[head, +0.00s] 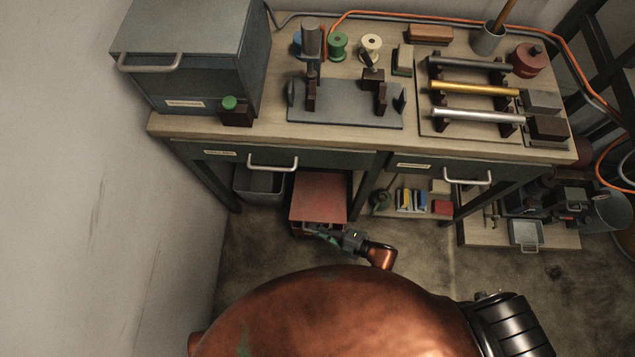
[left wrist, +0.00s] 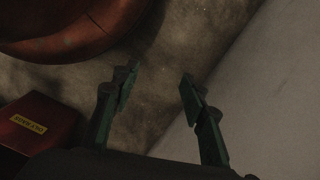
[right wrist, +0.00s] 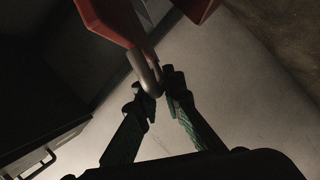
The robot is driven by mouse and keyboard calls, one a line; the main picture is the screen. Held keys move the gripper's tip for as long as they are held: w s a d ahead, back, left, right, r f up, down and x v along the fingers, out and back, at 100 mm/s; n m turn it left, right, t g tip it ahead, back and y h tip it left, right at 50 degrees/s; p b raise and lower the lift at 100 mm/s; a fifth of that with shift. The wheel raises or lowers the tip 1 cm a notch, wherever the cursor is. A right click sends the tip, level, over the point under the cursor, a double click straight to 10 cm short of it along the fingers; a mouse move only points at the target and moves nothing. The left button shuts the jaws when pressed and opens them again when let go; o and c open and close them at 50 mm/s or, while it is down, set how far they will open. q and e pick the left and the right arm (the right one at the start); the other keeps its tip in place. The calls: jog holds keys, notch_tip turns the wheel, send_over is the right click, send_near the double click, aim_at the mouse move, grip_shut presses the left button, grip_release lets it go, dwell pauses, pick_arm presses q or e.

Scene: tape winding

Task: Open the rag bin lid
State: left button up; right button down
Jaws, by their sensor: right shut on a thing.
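The rag bin, a red box (head: 318,197), stands on the floor under the workbench in the head view. It also shows at the lower left of the left wrist view (left wrist: 40,122), with a yellow label. My right gripper (head: 322,234) is at the bin's front edge. In the right wrist view its fingers (right wrist: 159,90) are shut on a grey metal handle (right wrist: 143,66) attached to the red lid (right wrist: 112,20). How far the lid is raised is not clear. My left gripper (left wrist: 158,90) is open and empty, seen only in its wrist view, apart from the bin.
The workbench (head: 290,132) with drawers overhangs the bin. A grey bin (head: 262,184) stands left of it, a shelf with small boxes (head: 412,205) right of it. A wall (head: 100,200) bounds the left side. Bare floor (head: 258,250) lies in front.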

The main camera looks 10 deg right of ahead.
pick_arm(q)
jog(key=s+a+f+p, duration=0.3)
jog(key=s+f+p, duration=0.2)
jog(key=f, duration=0.8)
jog(key=shift+s+a+f+y, duration=0.15)
jog(key=shift+s+f+y, duration=0.2)
jog(key=shift+s, duration=0.65)
pick_arm(e)
jog(key=shift+w+d+r, duration=0.2)
jog(key=shift+w+r, duration=0.4)
jog(key=shift+r, duration=0.55)
jog(key=shift+w+d+r, duration=0.25)
jog(key=shift+w+r, duration=0.35)
jog(key=shift+r, duration=0.6)
jog(key=shift+w+d+r, duration=0.2)
jog(key=shift+w+r, duration=0.4)
jog(key=shift+r, duration=0.55)
jog(key=c, duration=2)
grip_release()
jog(key=shift+c, duration=0.2)
pick_arm(q)
jog(key=shift+w, duration=0.1)
